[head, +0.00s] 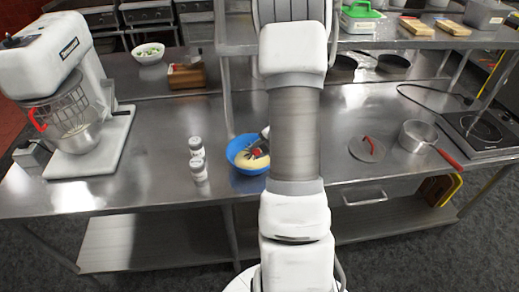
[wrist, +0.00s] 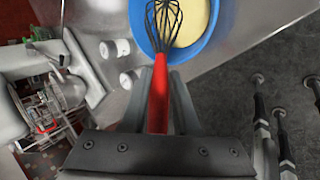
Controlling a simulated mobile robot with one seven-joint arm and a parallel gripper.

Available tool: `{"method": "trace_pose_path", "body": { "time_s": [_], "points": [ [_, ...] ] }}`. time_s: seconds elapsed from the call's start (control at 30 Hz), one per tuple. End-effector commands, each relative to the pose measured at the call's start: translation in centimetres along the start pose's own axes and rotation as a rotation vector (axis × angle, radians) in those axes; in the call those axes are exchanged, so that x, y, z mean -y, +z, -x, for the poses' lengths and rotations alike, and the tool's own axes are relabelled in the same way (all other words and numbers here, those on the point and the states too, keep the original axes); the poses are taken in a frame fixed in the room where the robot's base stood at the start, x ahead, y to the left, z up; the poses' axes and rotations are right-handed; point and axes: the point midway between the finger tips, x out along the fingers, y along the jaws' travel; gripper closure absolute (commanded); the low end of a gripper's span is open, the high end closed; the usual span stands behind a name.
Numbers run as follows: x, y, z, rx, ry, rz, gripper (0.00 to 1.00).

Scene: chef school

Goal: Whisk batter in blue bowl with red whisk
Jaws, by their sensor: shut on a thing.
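The blue bowl (head: 236,147) stands on the steel counter near its front edge, left of my arm in the head view. Pale yellow batter (head: 248,160) lies in it. The bowl also shows at the top of the wrist view (wrist: 219,36), with the batter (wrist: 195,22) in it. My gripper (wrist: 158,90) is shut on the red handle of the whisk (wrist: 158,95). The whisk's dark wire head (wrist: 163,22) overlaps the bowl's left part in the wrist view. Whether the wires touch the batter I cannot tell. In the head view my arm partly hides the bowl's right side.
Two small white-capped jars (head: 198,168) stand just left of the bowl. A stand mixer (head: 75,90) is at the far left. A lid with a red handle (head: 366,149), a saucepan (head: 416,140) and a hot plate (head: 482,132) are on the right. An upper shelf (head: 390,40) runs behind.

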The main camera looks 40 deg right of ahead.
Motion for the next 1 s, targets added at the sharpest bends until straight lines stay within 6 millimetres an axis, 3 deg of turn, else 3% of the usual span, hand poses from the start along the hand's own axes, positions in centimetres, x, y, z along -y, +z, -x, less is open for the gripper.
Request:
{"method": "trace_pose_path", "body": {
  "time_s": [0.4,1.0],
  "points": [
    [0.0,-0.2,0.4,0.000,0.001,0.001,1.00],
    [-3.6,-0.2,5.0,0.001,0.003,0.003,1.00]
  ]
}}
